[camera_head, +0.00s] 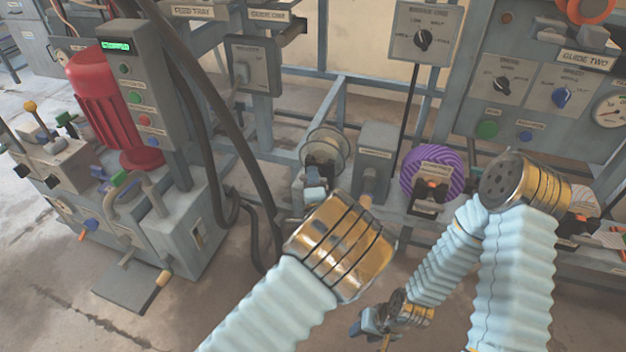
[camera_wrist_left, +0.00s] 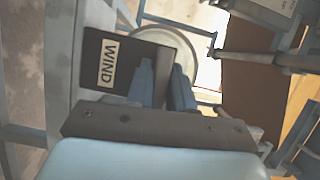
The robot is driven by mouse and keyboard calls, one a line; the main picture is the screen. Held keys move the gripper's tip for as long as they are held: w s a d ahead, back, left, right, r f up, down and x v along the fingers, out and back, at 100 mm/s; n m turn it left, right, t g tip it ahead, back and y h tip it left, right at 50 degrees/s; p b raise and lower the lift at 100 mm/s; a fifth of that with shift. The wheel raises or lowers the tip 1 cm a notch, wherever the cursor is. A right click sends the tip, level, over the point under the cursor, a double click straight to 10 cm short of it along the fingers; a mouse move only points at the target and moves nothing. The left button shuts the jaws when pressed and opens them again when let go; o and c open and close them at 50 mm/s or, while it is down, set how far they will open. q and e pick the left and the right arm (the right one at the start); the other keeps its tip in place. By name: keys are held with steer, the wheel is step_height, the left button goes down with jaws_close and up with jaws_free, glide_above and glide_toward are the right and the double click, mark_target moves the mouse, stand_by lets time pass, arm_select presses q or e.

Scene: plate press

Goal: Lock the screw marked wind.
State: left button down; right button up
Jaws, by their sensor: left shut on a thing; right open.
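The dark block with a white WIND label (camera_wrist_left: 108,64) is close in front of my left gripper in the left wrist view. In the head view the dark bracket (camera_head: 322,165) sits below a pale round disc (camera_head: 325,143) on the machine frame. My left gripper (camera_wrist_left: 165,85) reaches the block's right side and is shut on a small part there. In the head view my left wrist covers most of this gripper (camera_head: 315,194). My right gripper (camera_head: 370,332) hangs low, open and empty, away from the bracket.
A purple striped roll (camera_head: 434,172) on its own dark bracket is right of a grey box (camera_head: 377,150). A control panel (camera_head: 545,85) stands at right. A red motor (camera_head: 102,100) and hanging dark hoses (camera_head: 220,130) are at left.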

arm_select(q)
steer(key=shift+m, duration=0.4)
steer(key=c, duration=1.1)
jaws_free()
steer(key=s, duration=0.9)
steer(key=s+d, duration=0.1)
steer(key=s, duration=0.3)
steer(key=shift+s+f, duration=0.1)
steer(key=shift+s, duration=0.3)
